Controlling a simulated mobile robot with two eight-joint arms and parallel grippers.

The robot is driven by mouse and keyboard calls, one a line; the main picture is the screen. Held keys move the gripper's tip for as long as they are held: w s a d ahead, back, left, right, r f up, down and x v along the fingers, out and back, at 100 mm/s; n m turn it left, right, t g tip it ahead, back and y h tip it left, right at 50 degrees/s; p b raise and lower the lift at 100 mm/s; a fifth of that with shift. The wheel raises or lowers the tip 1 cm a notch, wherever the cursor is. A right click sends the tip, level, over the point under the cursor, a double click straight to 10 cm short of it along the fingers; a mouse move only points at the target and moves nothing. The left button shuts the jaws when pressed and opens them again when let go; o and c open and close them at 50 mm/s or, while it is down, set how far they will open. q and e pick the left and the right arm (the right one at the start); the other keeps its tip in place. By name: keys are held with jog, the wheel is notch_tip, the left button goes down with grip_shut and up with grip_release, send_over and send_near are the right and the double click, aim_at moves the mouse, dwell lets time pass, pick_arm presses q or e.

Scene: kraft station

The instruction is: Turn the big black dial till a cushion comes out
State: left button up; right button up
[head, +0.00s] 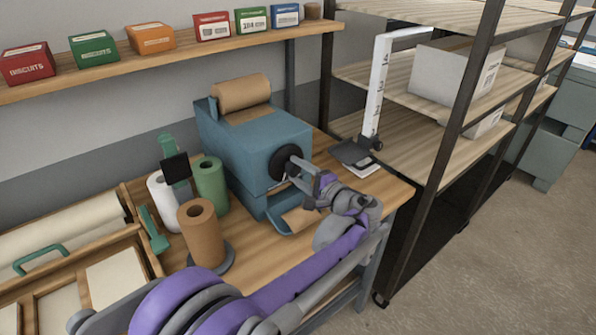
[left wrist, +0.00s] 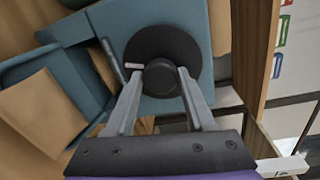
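The big black dial (head: 287,160) is on the front of a blue machine (head: 235,140). In the left wrist view the dial (left wrist: 188,48) is a black disc with a pale mark at its left and a raised hub. My left gripper (left wrist: 161,74) has a finger on each side of the hub, and both fingers appear to touch it. In the head view my left gripper (head: 299,175) is at the dial. A brown paper roll (head: 241,92) lies on top of the machine. Brown paper (head: 301,217) lies at the blue tray (head: 281,223) below. My right gripper is out of view.
Green (head: 211,185), white (head: 161,200) and brown (head: 203,232) rolls stand left of the machine on the wooden table (head: 262,262). A shelf rack (head: 449,150) stands close on the right. Small boxes line the wall shelf (head: 190,53) above.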

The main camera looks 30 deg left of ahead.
pick_arm(q)
jog(key=o, duration=0.4)
jog(key=v, duration=1.1)
jog(key=shift+b, duration=0.35)
jog(key=s+a+f+n+g+h+p, duration=0.2)
jog(key=s+a+f+h, duration=0.2)
jog(key=s+f+h, duration=0.5)
jog(key=s+d+f+n+h, duration=0.1)
jog(key=s+d+f+h, duration=0.1)
jog(key=s, duration=0.3)
jog(key=s+d+f+n+h+p, duration=0.1)
jog(key=s+d+f+n+h, duration=0.1)
jog(key=s, duration=0.3)
jog(key=s+d+f+n+t+h, duration=0.1)
jog(key=s+d+f+h, duration=0.1)
jog(key=s+d+f, duration=0.1)
jog(key=shift+s+d+n+h, duration=0.2)
jog(key=shift+s+d, duration=0.25)
jog(key=shift+s, duration=0.25)
jog(key=shift+s+d+n+h, duration=0.1)
jog(key=shift+s+d+h, duration=0.1)
jog(key=shift+s+d, duration=0.35)
